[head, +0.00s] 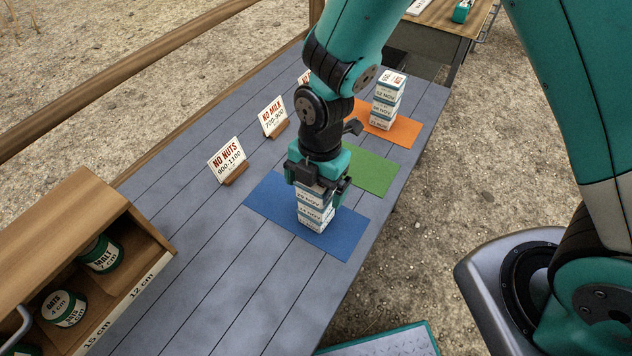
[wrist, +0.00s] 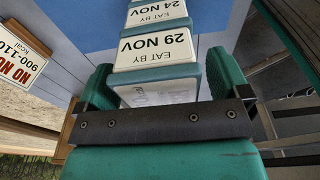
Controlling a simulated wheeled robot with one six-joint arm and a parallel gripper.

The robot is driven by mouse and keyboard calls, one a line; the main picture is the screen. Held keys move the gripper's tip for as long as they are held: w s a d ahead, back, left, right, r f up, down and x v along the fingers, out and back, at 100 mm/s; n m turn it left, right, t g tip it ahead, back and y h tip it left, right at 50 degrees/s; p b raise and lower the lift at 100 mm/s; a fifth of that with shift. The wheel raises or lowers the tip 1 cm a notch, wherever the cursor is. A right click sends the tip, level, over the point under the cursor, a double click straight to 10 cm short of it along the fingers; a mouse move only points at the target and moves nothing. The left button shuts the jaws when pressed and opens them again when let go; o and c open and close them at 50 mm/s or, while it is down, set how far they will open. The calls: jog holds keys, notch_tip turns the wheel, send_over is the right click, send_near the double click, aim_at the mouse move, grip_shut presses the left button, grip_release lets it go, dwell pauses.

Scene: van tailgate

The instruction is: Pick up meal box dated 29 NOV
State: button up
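The meal box dated 29 NOV (wrist: 155,48) is the top box of a stack; its white label reads upside down in the wrist view. Below it a box labelled 24 NOV (wrist: 157,13) shows. In the head view the stack (head: 315,214) stands upright on a blue mat (head: 263,205). My gripper (head: 319,186) is over the stack's top and hides part of it. Its two teal fingers (wrist: 162,85) lie on either side of the top box, close to its sides. I cannot tell whether they press on it.
A NO NUTS sign (head: 227,160) and a NO MILK sign (head: 273,116) stand left of the mats. A green mat (head: 372,172) lies beyond, then an orange mat (head: 402,131) with another stack (head: 387,101). A wooden shelf box (head: 75,235) with jars stands at left.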

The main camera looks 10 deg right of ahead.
jog(key=c, duration=1)
jog(key=shift+o, duration=0.2)
